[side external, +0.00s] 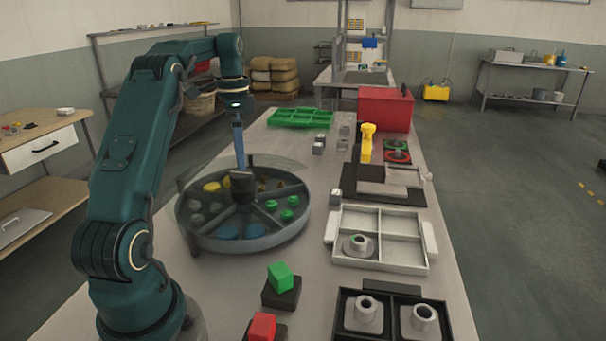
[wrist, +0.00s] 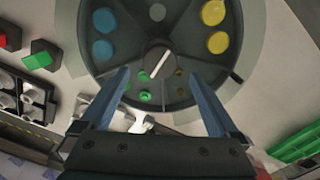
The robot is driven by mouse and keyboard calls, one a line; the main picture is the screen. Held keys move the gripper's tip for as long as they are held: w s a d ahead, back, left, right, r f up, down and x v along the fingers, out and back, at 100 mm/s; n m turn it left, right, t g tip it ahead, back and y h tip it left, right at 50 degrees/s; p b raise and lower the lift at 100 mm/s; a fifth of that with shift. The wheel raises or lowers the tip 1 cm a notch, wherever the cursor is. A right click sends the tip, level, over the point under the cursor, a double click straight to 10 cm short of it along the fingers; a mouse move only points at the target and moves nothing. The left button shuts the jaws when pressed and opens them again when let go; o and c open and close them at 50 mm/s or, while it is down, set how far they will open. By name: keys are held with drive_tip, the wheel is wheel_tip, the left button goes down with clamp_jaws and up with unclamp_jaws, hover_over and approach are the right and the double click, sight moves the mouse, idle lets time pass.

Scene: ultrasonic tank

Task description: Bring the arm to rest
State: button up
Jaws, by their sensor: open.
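My teal arm reaches over the round grey divided tray (side external: 250,244) in the side external view. My gripper (side external: 240,170) points down above the tray's middle, close to its dark hub. In the wrist view my gripper (wrist: 160,80) has its two blue fingers wide apart with nothing between them. The tray (wrist: 180,115) and its hub (wrist: 158,60) lie below them. The tray's compartments hold yellow discs (wrist: 215,28), blue discs (wrist: 104,35), green pieces (side external: 288,215), and small grey and brown pieces. The gap between fingertips and hub is hard to judge.
A green block (side external: 280,275) and a red block (side external: 262,327) stand on black bases in front. A white divided tray (side external: 400,240), a black holder (side external: 390,293) with flanged parts, a yellow-handled fixture (side external: 367,142) and a red box (side external: 385,108) line the right. A green tray (side external: 300,118) lies behind.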

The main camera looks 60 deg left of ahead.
drive_tip(key=w+d+r+m+t+y, duration=0.1)
drive_tip(key=d+r+m+t, duration=0.1)
drive_tip(key=d+r, duration=0.5)
drive_tip(key=d+r+m+t, duration=0.1)
drive_tip(key=d+r, duration=0.2)
drive_tip(key=d, duration=0.8)
drive_tip(key=s+d+f+n+t+h, duration=0.1)
drive_tip(key=s+d+f+n+t, duration=0.1)
drive_tip(key=s+d+f+n, duration=0.4)
drive_tip(key=s+d+f, duration=0.2)
drive_tip(key=s+d, duration=0.2)
drive_tip(key=d, duration=0.1)
drive_tip(key=shift+s+d+n+t, duration=0.3)
drive_tip(key=shift+s, duration=0.1)
